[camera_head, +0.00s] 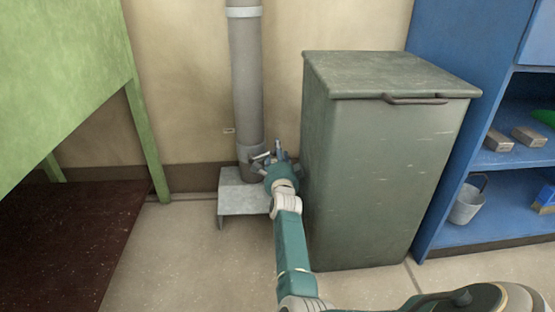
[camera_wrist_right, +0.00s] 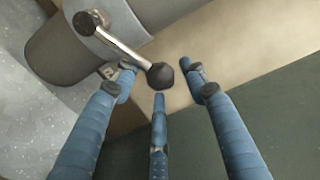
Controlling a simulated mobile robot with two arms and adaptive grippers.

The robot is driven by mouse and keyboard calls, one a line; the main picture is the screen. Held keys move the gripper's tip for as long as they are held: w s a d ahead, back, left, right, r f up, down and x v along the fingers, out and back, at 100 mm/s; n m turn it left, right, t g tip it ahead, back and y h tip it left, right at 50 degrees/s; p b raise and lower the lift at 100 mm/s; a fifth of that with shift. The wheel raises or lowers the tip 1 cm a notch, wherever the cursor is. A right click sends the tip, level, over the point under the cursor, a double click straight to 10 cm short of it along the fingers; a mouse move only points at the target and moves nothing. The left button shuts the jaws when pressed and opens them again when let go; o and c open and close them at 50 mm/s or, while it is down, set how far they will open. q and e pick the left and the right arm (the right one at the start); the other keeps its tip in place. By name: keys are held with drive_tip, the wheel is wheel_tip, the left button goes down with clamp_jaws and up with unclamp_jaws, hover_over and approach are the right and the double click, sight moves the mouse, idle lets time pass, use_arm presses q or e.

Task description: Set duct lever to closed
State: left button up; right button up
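The grey duct (camera_head: 247,90) runs down the wall to a low stand. The duct lever (camera_wrist_right: 125,47) shows in the right wrist view as a bright metal rod, with a dark pivot at upper left and a black knob (camera_wrist_right: 160,76) at its lower right end. My right gripper (camera_head: 275,152) is at the duct's lower end, partly hiding the lever there. My left gripper is not in view.
A grey-green bin (camera_head: 375,175) with a lid and handle stands close to the right of my gripper. A metal stand (camera_head: 238,200) sits under the duct. A green panel (camera_head: 70,75) is at left, and a blue shelf (camera_head: 450,120) at right. Floor left of my arm is clear.

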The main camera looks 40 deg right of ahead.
wheel_tip(320, 180, up, 8)
drive_tip(key=shift+d+f, duration=0.1)
drive_tip(key=shift+f, duration=0.05)
drive_tip(key=shift+c, duration=0.5)
